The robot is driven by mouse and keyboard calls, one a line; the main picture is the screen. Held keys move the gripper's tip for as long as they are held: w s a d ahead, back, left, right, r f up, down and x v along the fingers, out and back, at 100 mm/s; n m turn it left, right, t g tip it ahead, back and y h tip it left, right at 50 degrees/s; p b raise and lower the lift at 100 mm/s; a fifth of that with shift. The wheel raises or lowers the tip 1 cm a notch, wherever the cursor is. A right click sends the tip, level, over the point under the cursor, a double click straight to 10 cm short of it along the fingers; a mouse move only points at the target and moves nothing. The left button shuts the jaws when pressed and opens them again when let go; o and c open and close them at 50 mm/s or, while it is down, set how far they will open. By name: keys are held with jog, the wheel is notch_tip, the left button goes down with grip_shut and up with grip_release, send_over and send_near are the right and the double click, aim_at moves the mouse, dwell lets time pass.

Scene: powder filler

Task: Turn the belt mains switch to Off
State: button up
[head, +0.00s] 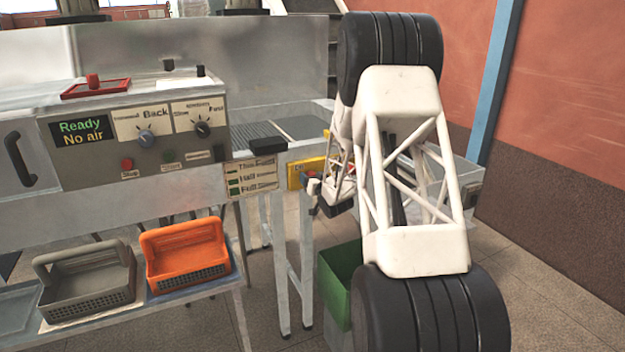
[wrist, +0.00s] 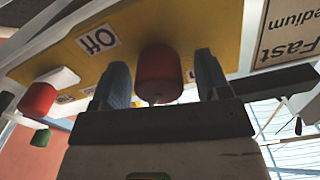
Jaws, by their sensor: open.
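A yellow panel (head: 300,174) is on the side of the machine in the head view. In the wrist view the yellow panel (wrist: 215,25) appears upside down, with a white "Off" label (wrist: 98,40). A red knob (wrist: 158,75) stands out from it, to the right of that label. I take this knob to be the mains switch; its pointing direction cannot be read. My gripper (wrist: 160,80) is open, with one blue-grey finger on each side of the red knob. Contact cannot be told. In the head view my gripper (head: 309,178) is small and partly hidden at the panel.
Another red knob (wrist: 38,100) and a green button (wrist: 40,138) show at the left of the wrist view. A speed sign (wrist: 285,30) is beside the panel. A green bin (head: 338,285) stands below my arm; orange (head: 187,255) and grey baskets (head: 88,283) sit left.

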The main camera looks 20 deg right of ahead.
jog(key=c, duration=0.9)
